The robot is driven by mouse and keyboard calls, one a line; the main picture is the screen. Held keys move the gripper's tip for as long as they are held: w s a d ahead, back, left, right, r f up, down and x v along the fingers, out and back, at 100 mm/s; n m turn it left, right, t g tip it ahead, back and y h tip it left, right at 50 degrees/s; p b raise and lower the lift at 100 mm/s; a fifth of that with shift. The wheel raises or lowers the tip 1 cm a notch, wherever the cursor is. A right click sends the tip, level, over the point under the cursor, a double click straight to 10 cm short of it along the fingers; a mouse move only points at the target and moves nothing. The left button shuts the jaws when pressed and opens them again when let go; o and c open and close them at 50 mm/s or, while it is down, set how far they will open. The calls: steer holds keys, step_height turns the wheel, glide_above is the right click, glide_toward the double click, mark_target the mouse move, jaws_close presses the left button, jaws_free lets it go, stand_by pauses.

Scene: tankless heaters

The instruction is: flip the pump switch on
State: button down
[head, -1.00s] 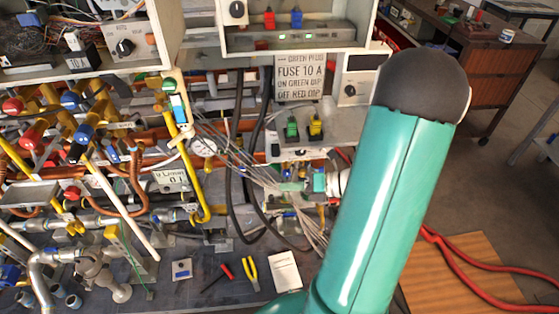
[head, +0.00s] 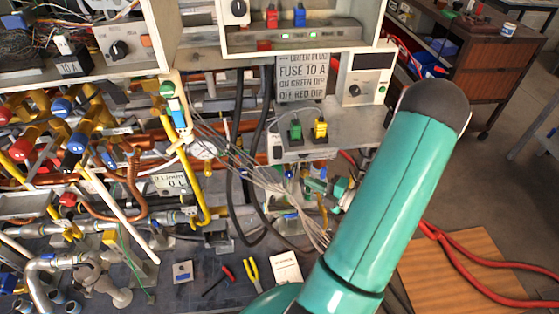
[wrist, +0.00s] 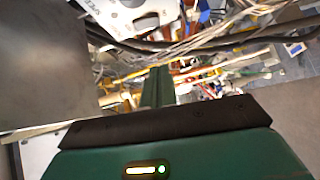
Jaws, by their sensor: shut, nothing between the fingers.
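My gripper (wrist: 158,75) is shut and empty; its green fingers are together in the wrist view. In the head view, small teal parts below the grey shelf may be my gripper, but my teal arm hides much of that area. No part readably marked as the pump switch shows. A white box with a dark knob (head: 354,90) stands right of the fuse sign (head: 302,78). I cannot tell which is the switch.
Green and yellow plugs (head: 320,129) stand on the grey shelf (head: 350,128). Loose pale wires (head: 270,185) and black hoses cross below. Pipes and valves crowd the left. Pliers (head: 251,273) lie on the bench. A large metal surface (wrist: 45,65) fills the wrist view's left.

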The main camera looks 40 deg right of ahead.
glide_toward(276, 158)
steer(key=w+a, duration=0.2)
steer(key=a, duration=0.2)
steer(key=w, duration=0.1)
steer(key=w+d, duration=0.2)
steer(key=w, duration=0.1)
steer(key=shift+d+f, duration=0.25)
steer(key=shift+f, duration=0.05)
steer(key=shift+w+d+f, duration=0.1)
steer(key=shift+w+d, duration=0.05)
stand_by(0.3)
